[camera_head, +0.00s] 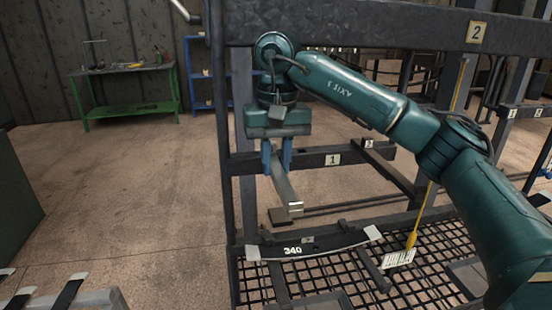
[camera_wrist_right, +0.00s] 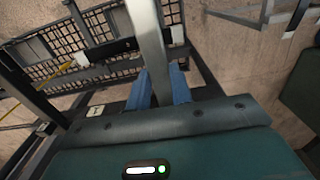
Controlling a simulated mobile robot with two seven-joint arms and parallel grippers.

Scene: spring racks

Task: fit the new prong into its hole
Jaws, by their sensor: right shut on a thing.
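My right gripper (camera_head: 277,158) has blue fingers and is shut on a grey metal prong (camera_head: 284,188). The prong slants down and toward the viewer, with its squared end below the fingers. In the right wrist view the prong (camera_wrist_right: 147,42) runs up from between the blue fingers (camera_wrist_right: 160,88). The gripper is in front of the left end of the rack's dark beam marked 1 (camera_head: 315,160). I cannot make out the hole; the gripper and prong cover part of that beam end. My left gripper is not in view.
A dark leaf spring marked 340 (camera_head: 325,244) lies low on the rack above a mesh floor (camera_head: 430,270). A yellow pointer (camera_head: 412,238) hangs at the right. A beam marked 2 (camera_head: 390,25) crosses above.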

